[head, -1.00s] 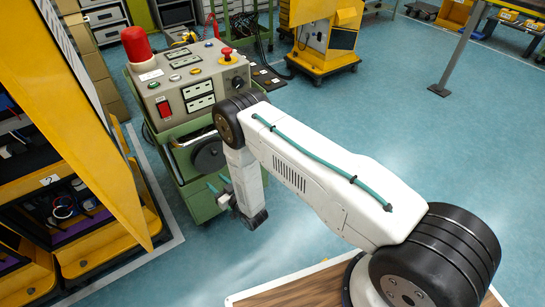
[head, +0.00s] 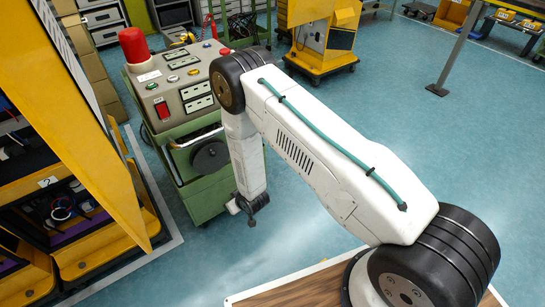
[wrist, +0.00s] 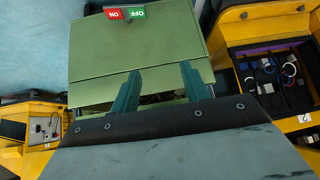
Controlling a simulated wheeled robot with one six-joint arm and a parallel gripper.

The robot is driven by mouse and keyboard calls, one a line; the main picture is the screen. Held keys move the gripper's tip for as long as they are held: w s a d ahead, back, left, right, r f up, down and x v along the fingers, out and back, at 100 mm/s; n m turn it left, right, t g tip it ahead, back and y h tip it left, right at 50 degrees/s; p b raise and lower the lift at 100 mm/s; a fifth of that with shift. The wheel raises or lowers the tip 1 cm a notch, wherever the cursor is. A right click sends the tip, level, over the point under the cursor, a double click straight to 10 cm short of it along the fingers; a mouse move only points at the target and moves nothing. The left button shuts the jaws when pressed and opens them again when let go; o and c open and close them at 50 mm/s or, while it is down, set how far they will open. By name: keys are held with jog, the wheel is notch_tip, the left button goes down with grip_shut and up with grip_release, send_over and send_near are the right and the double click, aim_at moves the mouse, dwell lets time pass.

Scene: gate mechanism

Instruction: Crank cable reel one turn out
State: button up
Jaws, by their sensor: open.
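A dark round disc (head: 210,158), which looks like the reel, is on the side of the green control cabinet (head: 200,205) in the head view. A crank handle cannot be made out. In the wrist view, my gripper (wrist: 157,84) is open, with two teal fingers spread apart and nothing clearly between them. The fingers overlap the lower edge of a green cabinet panel (wrist: 135,45); contact cannot be told. A dark gap behind them is mostly hidden. In the head view, my wrist hangs right of the disc and the fingers are hidden.
The cabinet top carries a red beacon (head: 134,45), buttons and switches. A yellow shelf rack (head: 95,120) stands close on the left. Blue floor (head: 330,120) is open to the right.

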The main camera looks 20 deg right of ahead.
jog(key=s+d+r+g+h, duration=0.1)
jog(key=s+d+r, duration=0.3)
jog(key=r, duration=0.7)
jog(key=s+d+r+m+g+h, duration=0.1)
jog(key=s+d+r+g, duration=0.3)
jog(key=r, duration=0.7)
jog(key=s+d+r+g+h, duration=0.1)
jog(key=s+d+r+g, duration=0.2)
jog(key=r, duration=0.9)
jog(key=shift+s+d+m+h, duration=0.3)
jog(key=shift+s+d+m, duration=0.1)
jog(key=shift+s+d, duration=0.1)
jog(key=s+d+r+m+t, duration=0.1)
jog(key=s+d+r, duration=0.3)
jog(key=s+r, duration=0.7)
jog(key=s+d+r+m+t, duration=0.1)
jog(key=s+d+r, duration=0.3)
jog(key=s+r, duration=0.7)
jog(key=shift+r+m, duration=0.3)
jog(key=shift+r, duration=1.3)
